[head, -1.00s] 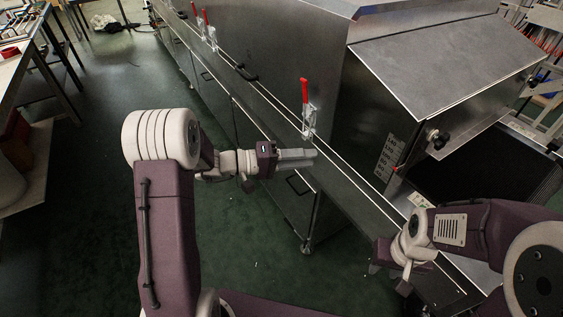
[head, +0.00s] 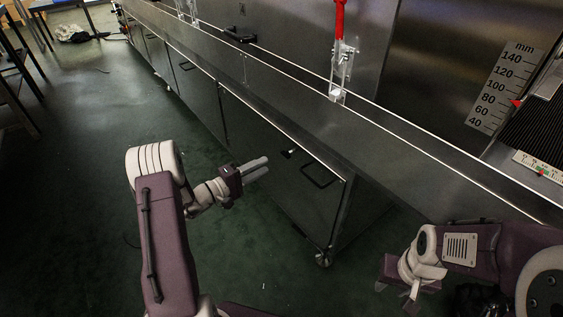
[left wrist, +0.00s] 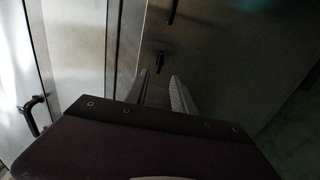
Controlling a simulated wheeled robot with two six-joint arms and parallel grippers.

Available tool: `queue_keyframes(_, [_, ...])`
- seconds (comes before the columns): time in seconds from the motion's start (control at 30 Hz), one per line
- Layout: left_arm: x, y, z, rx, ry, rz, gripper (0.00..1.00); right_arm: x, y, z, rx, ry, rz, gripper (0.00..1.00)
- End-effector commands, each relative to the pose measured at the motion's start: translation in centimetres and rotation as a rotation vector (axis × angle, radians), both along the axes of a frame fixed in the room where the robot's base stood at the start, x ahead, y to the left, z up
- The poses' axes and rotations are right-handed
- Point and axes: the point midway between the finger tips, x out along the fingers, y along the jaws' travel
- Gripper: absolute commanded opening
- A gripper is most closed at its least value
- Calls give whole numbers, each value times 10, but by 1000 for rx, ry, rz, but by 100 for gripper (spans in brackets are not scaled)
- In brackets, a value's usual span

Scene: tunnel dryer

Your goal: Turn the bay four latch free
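A small black latch (head: 288,153) is on the front of a lower steel cabinet door, near its top. It also shows in the left wrist view as a small dark knob (left wrist: 161,60). I cannot read a bay number. My left gripper (head: 266,164) points at this door, a little short of the latch. In the left wrist view its two fingers (left wrist: 160,84) are apart and empty, with the latch just beyond the gap. My right gripper (head: 400,276) is at the lower right, away from the latch. Its fingers are not clear.
A black door handle (head: 320,175) is right of the latch. A steel ledge (head: 290,105) runs above the doors. A red-handled clamp (head: 342,70) stands above the ledge. A millimetre scale (head: 503,88) is at the right.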

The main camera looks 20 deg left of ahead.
Motion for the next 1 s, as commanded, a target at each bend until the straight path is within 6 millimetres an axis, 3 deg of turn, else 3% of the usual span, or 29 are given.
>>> queue_keyframes(0.4, [60,-48,-3,3,-3,-4,30,0,0,-43,0,0,0,36])
queue_keyframes(0.77, [68,-54,1,1,-1,-1,30,0,0,-44,0,0,0,36])
queue_keyframes(0.9, [68,-54,1,1,-1,-1,0,0,0,-44,0,0,0,36])
queue_keyframes(1.0, [68,-54,1,1,-1,-1,0,0,0,-44,0,0,0,36])
